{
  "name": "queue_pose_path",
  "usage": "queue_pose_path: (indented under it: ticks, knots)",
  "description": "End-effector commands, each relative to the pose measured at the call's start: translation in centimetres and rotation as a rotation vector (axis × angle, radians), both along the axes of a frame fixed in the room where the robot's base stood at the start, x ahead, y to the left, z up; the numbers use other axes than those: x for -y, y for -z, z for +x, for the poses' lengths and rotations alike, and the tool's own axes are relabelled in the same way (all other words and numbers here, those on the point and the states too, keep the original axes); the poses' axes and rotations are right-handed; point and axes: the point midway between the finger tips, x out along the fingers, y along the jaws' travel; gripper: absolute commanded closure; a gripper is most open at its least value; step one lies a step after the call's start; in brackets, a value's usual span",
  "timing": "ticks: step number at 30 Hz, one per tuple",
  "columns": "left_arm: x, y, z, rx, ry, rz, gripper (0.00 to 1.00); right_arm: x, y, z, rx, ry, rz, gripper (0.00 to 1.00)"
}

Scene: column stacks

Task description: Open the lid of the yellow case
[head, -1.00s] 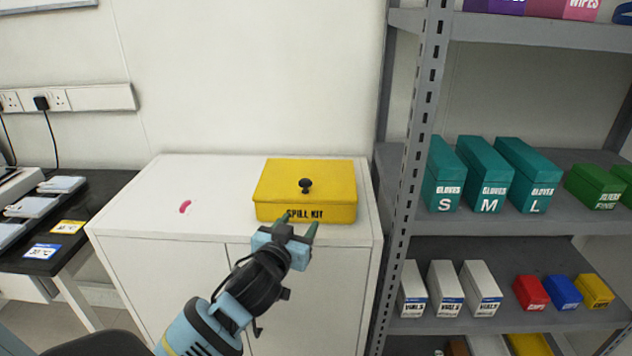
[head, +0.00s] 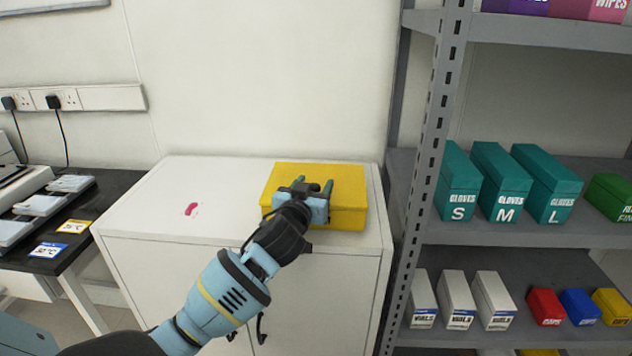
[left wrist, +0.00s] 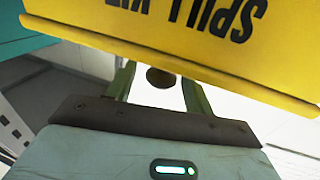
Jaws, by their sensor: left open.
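The yellow case (head: 345,190) stands shut on top of a white cabinet, near its right end. Its front, with the upside-down label SPILL KIT, fills the top of the left wrist view (left wrist: 190,30). My left gripper (head: 312,185) is over the case's lid, its two green fingers apart. The dark round knob (left wrist: 160,77) of the lid shows between these fingers in the left wrist view, and the gripper hides it in the head view. I cannot tell whether the fingers touch the knob. My right gripper is out of view.
A grey metal shelf post (head: 425,180) stands close on the right. A black bench (head: 95,215) is at the left.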

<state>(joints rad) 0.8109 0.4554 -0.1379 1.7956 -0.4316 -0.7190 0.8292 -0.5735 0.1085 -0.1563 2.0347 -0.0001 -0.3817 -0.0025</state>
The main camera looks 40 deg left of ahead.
Motion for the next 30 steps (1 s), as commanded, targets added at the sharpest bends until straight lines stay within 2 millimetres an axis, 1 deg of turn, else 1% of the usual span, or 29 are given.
queue_pose_path:
  ticks: [1,6,17,27,29,30]
  knots:
    - [-0.1,0.0,0.6,0.001,0.001,0.001,0.48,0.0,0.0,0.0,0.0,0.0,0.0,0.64]
    - [-0.6,0.0,1.7,0.0,0.0,0.001,0.48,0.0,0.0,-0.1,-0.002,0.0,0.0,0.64]
    - [-0.6,0.0,2.0,-0.001,0.001,0.001,0.48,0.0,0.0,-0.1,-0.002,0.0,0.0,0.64]
    - [-0.6,0.0,2.0,-0.001,0.001,0.001,0.92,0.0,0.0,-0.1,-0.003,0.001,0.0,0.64]
    - [-0.6,0.0,2.0,-0.001,0.001,0.001,1.0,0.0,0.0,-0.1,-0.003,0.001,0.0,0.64]
    - [-0.6,0.0,2.0,-0.001,0.001,0.001,1.0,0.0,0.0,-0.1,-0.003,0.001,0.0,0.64]
